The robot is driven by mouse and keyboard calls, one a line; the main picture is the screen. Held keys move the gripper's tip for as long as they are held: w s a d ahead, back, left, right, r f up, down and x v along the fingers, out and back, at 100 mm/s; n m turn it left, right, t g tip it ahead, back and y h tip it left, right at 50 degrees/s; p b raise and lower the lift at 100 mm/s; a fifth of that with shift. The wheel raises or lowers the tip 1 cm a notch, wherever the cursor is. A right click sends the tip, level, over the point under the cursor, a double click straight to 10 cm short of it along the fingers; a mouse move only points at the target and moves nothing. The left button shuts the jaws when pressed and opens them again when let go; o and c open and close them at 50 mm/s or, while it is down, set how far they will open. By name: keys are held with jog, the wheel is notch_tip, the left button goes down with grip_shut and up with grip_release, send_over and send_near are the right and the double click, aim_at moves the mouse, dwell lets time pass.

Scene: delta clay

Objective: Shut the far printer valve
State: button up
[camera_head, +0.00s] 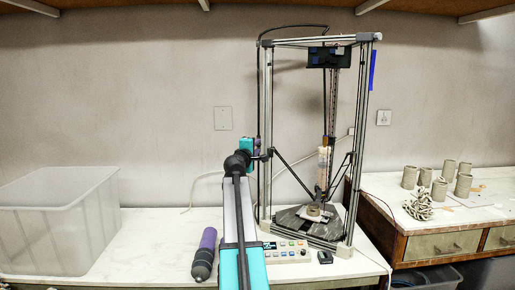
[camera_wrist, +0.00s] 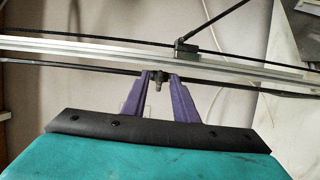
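The delta clay printer (camera_head: 265,100) stands on the white table, with a tall metal frame and a grey bed. My gripper (camera_head: 257,150) is at the printer's left front post, seen from behind my arm. In the wrist view, my gripper's two purple fingers (camera_wrist: 159,80) are apart. A small dark fitting (camera_wrist: 157,80), which looks like a valve, sits between the fingertips on a dark tube beside the metal rail (camera_wrist: 90,48). Narrow gaps seem to remain on both sides, but contact is hard to judge. Whether it is the far valve, and its handle's position, I cannot tell.
A purple and black cylinder (camera_head: 204,252) lies left of my arm. A control box (camera_head: 286,252) stands before the printer. A clear bin (camera_head: 60,225) is at the left. Clay cups (camera_head: 439,190) stand on the right cabinet. The table between bin and cylinder is clear.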

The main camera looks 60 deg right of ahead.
jog(key=v, duration=1.2)
jog(key=shift+b, duration=0.35)
jog(key=shift+r, duration=0.1)
